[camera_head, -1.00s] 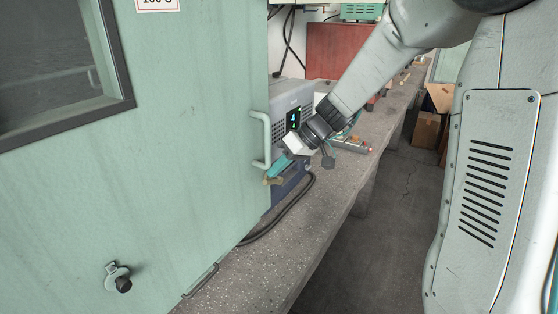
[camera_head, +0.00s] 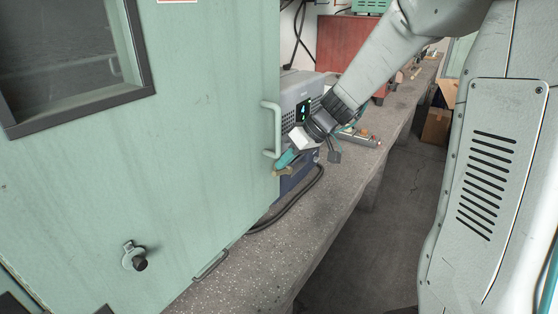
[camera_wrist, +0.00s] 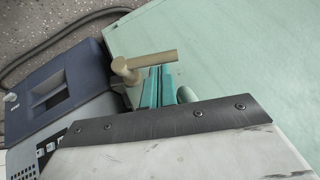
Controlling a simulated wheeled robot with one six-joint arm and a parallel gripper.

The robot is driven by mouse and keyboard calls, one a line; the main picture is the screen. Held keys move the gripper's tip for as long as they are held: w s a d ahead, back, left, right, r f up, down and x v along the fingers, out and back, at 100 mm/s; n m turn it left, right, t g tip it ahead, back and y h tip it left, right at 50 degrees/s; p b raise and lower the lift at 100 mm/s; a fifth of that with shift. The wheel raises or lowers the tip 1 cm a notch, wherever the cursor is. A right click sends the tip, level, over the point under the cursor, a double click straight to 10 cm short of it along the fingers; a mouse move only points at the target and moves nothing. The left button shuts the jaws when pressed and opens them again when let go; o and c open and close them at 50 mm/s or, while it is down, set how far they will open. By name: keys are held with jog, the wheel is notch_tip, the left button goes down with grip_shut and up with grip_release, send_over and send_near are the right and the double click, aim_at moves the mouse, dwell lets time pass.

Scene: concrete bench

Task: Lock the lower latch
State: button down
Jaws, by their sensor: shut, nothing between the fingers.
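The green cabinet door (camera_head: 215,120) fills the left of the head view. A brass lever latch (camera_head: 283,172) sticks out at its right edge, below the bar handle; it also shows in the wrist view (camera_wrist: 150,60). A round metal fitting with a dark knob (camera_head: 135,257) is low on the green front. My gripper (camera_head: 285,161) has teal fingers, shut and empty, just above the brass lever. In the wrist view the shut fingers (camera_wrist: 156,86) are close beside the lever; I cannot tell whether they touch it.
The pale bar handle (camera_head: 270,130) stands out just above my gripper. A grey-blue instrument (camera_head: 300,95) with a lit display stands on the concrete bench (camera_head: 285,250) behind the gripper. A black cable (camera_head: 300,205) lies on the bench.

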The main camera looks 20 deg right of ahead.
jog(key=shift+s+a+f, duration=0.35)
jog(key=shift+a+f, duration=0.25)
jog(key=shift+s+a+f, duration=0.1)
jog(key=shift+f, duration=0.1)
dwell(0.4)
jog(key=v, duration=0.8)
jog(key=s+a+r+m+g+h, duration=0.1)
jog(key=s+a+m+h, duration=0.1)
jog(key=s, duration=1.1)
jog(key=s+a+r+m+g+h, duration=0.1)
jog(key=s+a+m+h, duration=0.1)
jog(key=s, duration=1.1)
jog(key=shift+s+r+m+g+h, duration=0.25)
jog(key=shift+m+h, duration=0.35)
jog(key=shift+h, duration=0.7)
